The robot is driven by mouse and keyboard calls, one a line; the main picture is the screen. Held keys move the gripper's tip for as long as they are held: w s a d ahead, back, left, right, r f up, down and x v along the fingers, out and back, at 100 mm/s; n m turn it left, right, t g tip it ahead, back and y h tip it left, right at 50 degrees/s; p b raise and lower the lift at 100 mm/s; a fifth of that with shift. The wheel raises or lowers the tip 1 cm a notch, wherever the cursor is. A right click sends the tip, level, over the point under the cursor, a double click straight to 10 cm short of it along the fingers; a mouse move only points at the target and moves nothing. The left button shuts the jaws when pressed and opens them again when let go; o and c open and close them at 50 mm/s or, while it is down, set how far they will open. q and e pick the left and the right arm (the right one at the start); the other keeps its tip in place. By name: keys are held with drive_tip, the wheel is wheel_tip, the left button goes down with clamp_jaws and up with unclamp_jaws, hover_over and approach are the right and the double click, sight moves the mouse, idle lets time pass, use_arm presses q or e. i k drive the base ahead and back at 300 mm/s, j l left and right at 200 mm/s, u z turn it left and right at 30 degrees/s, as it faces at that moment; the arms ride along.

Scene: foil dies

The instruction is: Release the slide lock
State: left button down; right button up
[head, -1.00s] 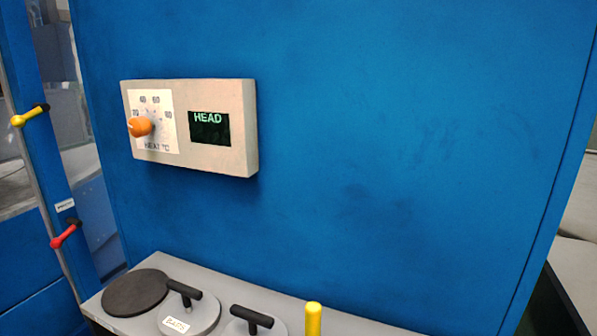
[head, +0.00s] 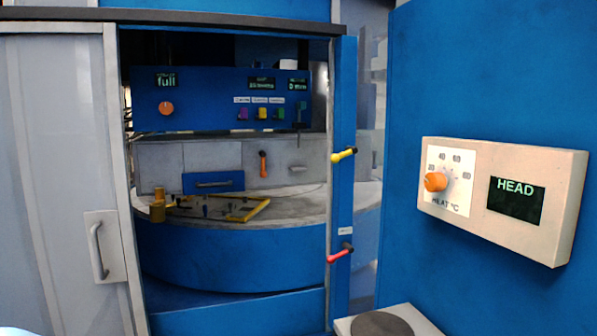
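No part in view is legibly marked as the slide lock. A yellow-handled lever (head: 344,155) and a red-handled lever (head: 340,253) sit on the blue post at the right of the machine opening. A small white label (head: 345,231) is above the red lever, too small to read. Inside, an orange-handled lever (head: 263,164) hangs on a grey panel, with a grey handle (head: 298,168) to its right. Neither of my grippers is in view.
A grey sliding door (head: 60,180) with a handle stands left of the opening. Inside are a blue control panel (head: 200,88) and a round bed with a yellow frame (head: 248,211). A heat control box (head: 470,225) juts from the blue wall at right.

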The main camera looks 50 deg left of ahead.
sight(263, 174)
drive_tip(key=u, duration=1.85)
drive_tip(key=i+z, duration=0.15)
drive_tip(key=z, duration=0.2)
drive_tip(key=i+j+z, duration=0.15)
drive_tip(key=z, duration=0.25)
drive_tip(key=i+j+z, duration=0.15)
drive_tip(key=z, duration=0.2)
drive_tip(key=i+j+z, duration=0.1)
drive_tip(key=i+j, duration=0.2)
drive_tip(key=i+j+z, duration=0.1)
drive_tip(key=i+j, duration=0.15)
drive_tip(key=j, duration=0.3)
